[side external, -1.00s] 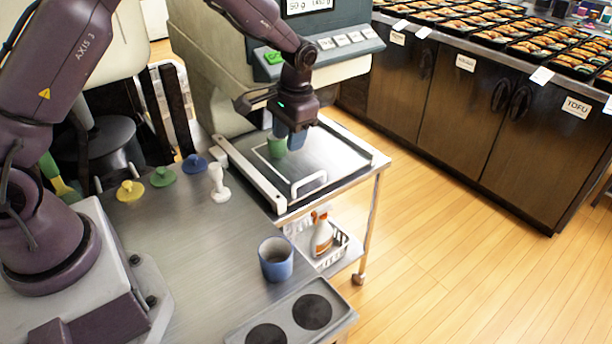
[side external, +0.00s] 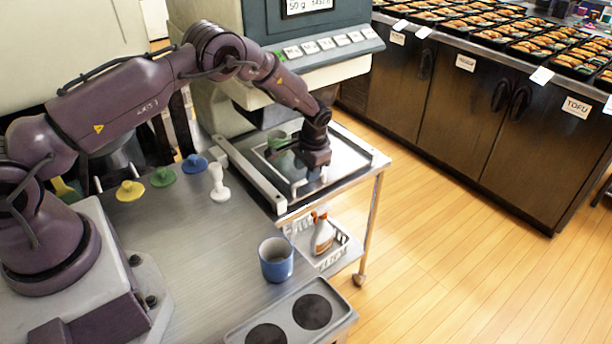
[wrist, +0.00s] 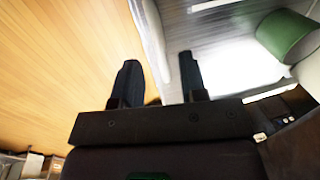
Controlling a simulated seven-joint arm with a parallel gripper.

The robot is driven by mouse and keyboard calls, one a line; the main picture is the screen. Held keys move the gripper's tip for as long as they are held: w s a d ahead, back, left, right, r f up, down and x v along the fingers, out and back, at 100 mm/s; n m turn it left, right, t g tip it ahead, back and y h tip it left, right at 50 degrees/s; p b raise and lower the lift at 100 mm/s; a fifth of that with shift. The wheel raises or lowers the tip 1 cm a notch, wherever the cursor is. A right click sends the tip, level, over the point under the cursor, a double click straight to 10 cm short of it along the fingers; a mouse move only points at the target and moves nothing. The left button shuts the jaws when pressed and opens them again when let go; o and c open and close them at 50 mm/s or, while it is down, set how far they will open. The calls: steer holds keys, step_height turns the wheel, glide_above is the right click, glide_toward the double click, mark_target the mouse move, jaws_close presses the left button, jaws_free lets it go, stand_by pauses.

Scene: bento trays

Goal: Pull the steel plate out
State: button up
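The steel plate (side external: 345,153) lies flat on the side table under the machine, with a pale handle (side external: 296,187) at its near edge. My gripper (side external: 313,174) is low over the plate's near part, close to the handle. In the wrist view my gripper (wrist: 157,80) has its two dark fingers apart, with a bright blurred strip between and beyond them. I cannot tell whether the fingers straddle the handle or touch it. A green cup (side external: 277,140) stands on the plate behind my gripper; it also shows in the wrist view (wrist: 287,36).
A white rail (side external: 250,173) runs along the plate's left side. A blue cup (side external: 276,262), a white stamp-like piece (side external: 218,184) and coloured knobbed lids (side external: 163,177) stand on the nearer counter. A basket with a spray bottle (side external: 322,233) sits below. The floor to the right is clear.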

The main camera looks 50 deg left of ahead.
steer(key=shift+a+f, duration=0.15)
steer(key=shift+f, duration=0.6)
steer(key=shift+a+f, duration=0.15)
steer(key=shift+f, duration=0.6)
steer(key=shift+c, duration=0.2)
jaws_close()
steer(key=d, duration=2.5)
steer(key=shift+o, duration=0.2)
jaws_free()
